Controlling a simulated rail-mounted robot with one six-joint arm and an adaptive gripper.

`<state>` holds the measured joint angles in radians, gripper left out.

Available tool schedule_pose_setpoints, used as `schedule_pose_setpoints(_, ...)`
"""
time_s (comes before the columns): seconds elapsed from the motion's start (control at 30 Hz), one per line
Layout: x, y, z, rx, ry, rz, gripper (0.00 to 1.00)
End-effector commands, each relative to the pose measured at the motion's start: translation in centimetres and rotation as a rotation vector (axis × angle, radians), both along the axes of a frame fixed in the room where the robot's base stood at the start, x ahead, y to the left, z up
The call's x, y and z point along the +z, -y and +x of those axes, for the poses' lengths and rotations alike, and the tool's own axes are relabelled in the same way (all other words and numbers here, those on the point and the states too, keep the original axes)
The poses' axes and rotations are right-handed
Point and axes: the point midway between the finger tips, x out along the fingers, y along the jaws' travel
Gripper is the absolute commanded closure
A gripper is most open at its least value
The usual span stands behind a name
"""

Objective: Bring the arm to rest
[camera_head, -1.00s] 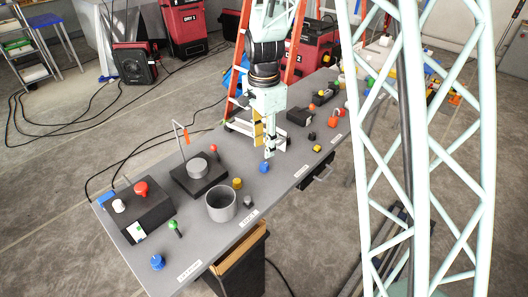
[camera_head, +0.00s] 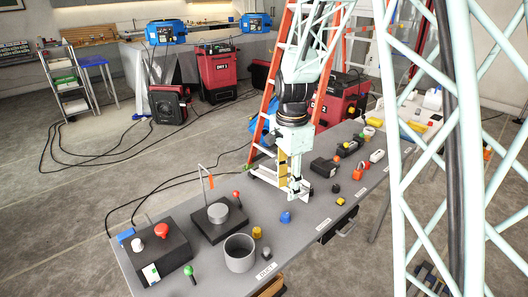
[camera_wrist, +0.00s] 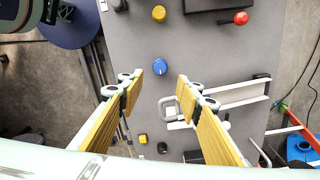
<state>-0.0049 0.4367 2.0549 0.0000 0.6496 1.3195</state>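My arm hangs down over the grey bench (camera_head: 222,258), with my gripper (camera_head: 298,192) above its middle, behind the blue knob (camera_head: 286,217) in the head view. In the wrist view my gripper (camera_wrist: 160,88) shows two yellow-padded fingers spread apart with nothing between them. The blue knob (camera_wrist: 159,66) lies just beyond the fingertips there. Whether the fingertips touch the bench cannot be told.
A grey cup (camera_head: 240,262), a black box with a red button (camera_head: 162,230) and a black block with a grey disc (camera_head: 217,212) stand on the bench's left. An orange ladder (camera_head: 268,115) stands close behind my arm. My lattice column fills the right.

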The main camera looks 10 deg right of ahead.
Motion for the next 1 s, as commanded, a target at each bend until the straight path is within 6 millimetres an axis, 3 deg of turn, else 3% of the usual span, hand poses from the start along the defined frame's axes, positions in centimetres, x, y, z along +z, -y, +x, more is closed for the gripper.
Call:
schedule_pose_setpoints(0.37, 2.1, 0.0, -1.1, 0.051, 0.016, 0.000, 0.68)
schedule_pose_setpoints(1.0, 11.1, 0.1, -7.7, 0.313, 0.083, -0.013, 0.68)
